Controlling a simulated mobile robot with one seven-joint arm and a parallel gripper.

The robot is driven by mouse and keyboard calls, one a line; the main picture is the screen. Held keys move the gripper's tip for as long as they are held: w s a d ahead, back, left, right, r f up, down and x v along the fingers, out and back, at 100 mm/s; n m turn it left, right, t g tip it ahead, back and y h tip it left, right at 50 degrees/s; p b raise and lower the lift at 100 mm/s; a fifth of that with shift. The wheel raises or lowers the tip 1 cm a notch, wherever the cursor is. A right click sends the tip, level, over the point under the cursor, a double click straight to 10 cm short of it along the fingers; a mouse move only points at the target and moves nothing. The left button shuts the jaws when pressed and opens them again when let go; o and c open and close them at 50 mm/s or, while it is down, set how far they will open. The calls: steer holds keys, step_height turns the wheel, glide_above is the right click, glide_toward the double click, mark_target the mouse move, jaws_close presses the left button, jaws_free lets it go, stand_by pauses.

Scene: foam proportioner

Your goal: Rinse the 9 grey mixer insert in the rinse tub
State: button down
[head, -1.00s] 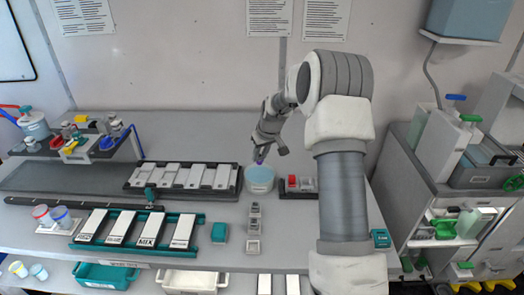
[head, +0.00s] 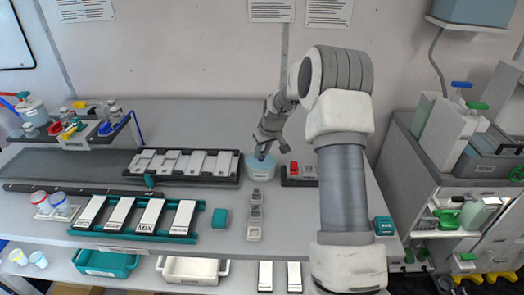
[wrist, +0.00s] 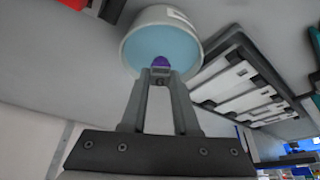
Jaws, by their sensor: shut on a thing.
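The rinse tub (head: 262,173) is a round pale container with light blue liquid, in the middle of the bench. It also shows at the top of the wrist view (wrist: 130,45). My gripper (head: 262,150) points down over it. In the wrist view my gripper (wrist: 161,75) is shut on a small piece with a purple end (wrist: 161,62). The purple end shows against the blue liquid; whether it touches the liquid I cannot tell. The fingers hide most of this piece, so no grey body or number is readable.
A dark tray with white slabs (head: 240,180) lies left of the tub. A holder with a red block (head: 294,168) is close on its right. Small grey blocks (head: 255,212) stand in front. A teal rack (head: 77,228) and teal block (head: 220,218) are at front left.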

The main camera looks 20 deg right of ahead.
mark_target(262, 160)
steer(key=shift+f+b, duration=1.1)
steer(key=shift+f, duration=0.55)
steer(key=shift+w+d, duration=0.15)
steer(key=shift+w, duration=0.2)
steer(key=shift+s, duration=0.2)
steer(key=shift+s+a+b, duration=0.3)
steer(key=shift+s+b, duration=0.15)
steer(key=shift+s, duration=0.1)
steer(key=shift+w+d, duration=0.1)
steer(key=shift+w, duration=0.2)
steer(key=shift+w+d, duration=0.15)
steer(key=shift+w, duration=0.2)
steer(key=shift+w, duration=0.1)
steer(key=shift+s, duration=0.35)
stand_by(0.5)
